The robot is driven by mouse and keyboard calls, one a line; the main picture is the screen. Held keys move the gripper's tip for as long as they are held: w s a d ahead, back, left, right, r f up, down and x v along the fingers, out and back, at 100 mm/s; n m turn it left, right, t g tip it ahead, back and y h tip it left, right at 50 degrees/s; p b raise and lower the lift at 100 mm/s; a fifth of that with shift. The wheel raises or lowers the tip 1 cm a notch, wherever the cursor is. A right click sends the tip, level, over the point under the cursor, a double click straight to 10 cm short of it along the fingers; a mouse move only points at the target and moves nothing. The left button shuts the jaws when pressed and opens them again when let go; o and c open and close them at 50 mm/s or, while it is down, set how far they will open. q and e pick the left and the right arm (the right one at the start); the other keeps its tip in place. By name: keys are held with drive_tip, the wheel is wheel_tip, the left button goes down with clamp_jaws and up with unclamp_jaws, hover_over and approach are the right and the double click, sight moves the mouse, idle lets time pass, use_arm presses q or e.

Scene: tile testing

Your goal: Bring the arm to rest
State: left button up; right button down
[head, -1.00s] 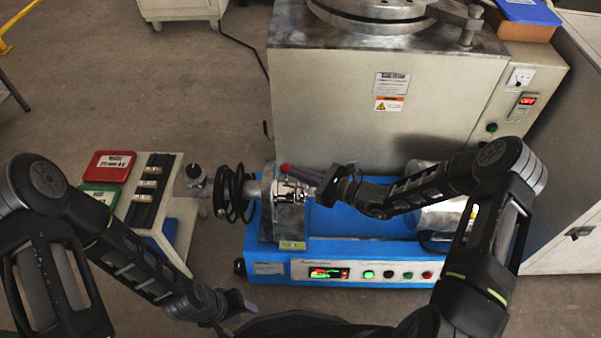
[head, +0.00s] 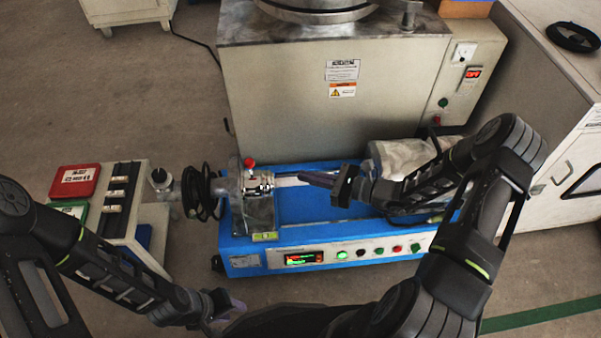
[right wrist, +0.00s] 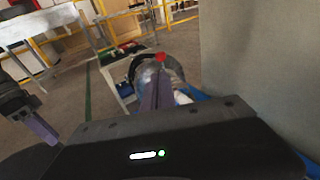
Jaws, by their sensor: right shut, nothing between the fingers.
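My right gripper (head: 318,179) is above the blue machine (head: 300,225), its purple fingers pointing left toward the metal chuck (head: 258,184) with its red-tipped knob (head: 249,161). There is a gap between the fingertips and the chuck. In the right wrist view the fingers (right wrist: 157,92) are together with nothing between them, and the red knob (right wrist: 160,57) shows just beyond their tips. My left gripper (head: 222,305) is low at the front, left of centre. Its purple fingertips also show at the left of the right wrist view (right wrist: 38,125), but its opening is unclear.
A large grey machine (head: 320,100) rises behind. A white cabinet (head: 565,160) stands at the right. Open floor lies at far left.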

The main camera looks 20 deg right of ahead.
drive_tip(key=shift+f, duration=0.1)
idle(0.4)
drive_tip(key=s+a+f+n+g+h, duration=0.3)
drive_tip(key=s+f+n+g, duration=0.2)
drive_tip(key=s+f+n, duration=0.4)
drive_tip(key=s+a+f+n+g+h, duration=0.2)
drive_tip(key=s+f+n+g+h, duration=0.2)
drive_tip(key=s+f+g, duration=0.5)
drive_tip(key=s+a+r+n+t+h, duration=0.1)
drive_tip(key=s+a+r+n+t, duration=0.4)
drive_tip(key=a+n, duration=0.6)
wheel_tip(320, 180, up, 22)
drive_tip(key=d+g+p, duration=0.1)
drive_tip(key=p, duration=2.1)
drive_tip(key=shift+s+d+r, duration=0.2)
drive_tip(key=shift+s+d, duration=0.05)
drive_tip(key=c, duration=2.2)
unclamp_jaws()
